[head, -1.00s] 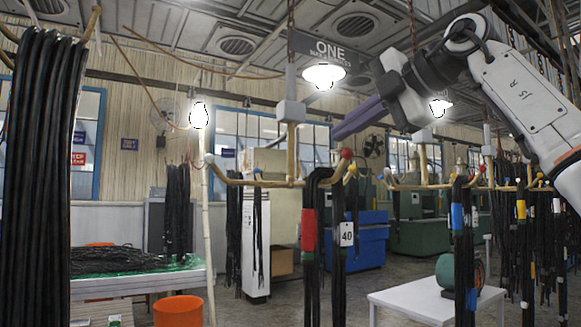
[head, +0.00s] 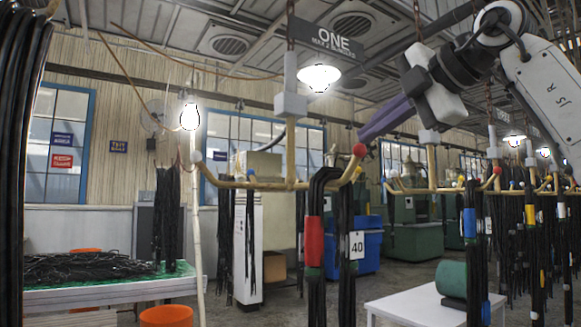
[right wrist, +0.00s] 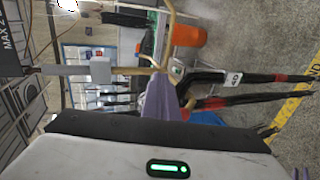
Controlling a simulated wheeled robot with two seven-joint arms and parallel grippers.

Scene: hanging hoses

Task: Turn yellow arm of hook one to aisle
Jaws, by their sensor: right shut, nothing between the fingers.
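Hook one (head: 291,158) hangs under the ONE sign (head: 334,40) in the head view. Its arms end in white (head: 196,157), blue (head: 251,172), red (head: 359,150) and yellow (head: 357,171) balls. The yellow arm points to the right, just below the red ball. Black hoses with a red band (head: 314,240) and a 40 tag (head: 357,244) hang on the right side. My right gripper (head: 364,136) is shut and empty, its purple fingers just above the red ball. The purple fingers also show in the right wrist view (right wrist: 160,101), near the hook's stem. My left gripper is out of view.
More hooks (head: 430,182) with banded hoses hang to the right. A white table (head: 425,303) with a green drum (head: 452,276) stands at lower right. A pale pole (head: 198,235) and an orange bucket (head: 166,316) are at left. Thick black hoses (head: 20,150) fill the left edge.

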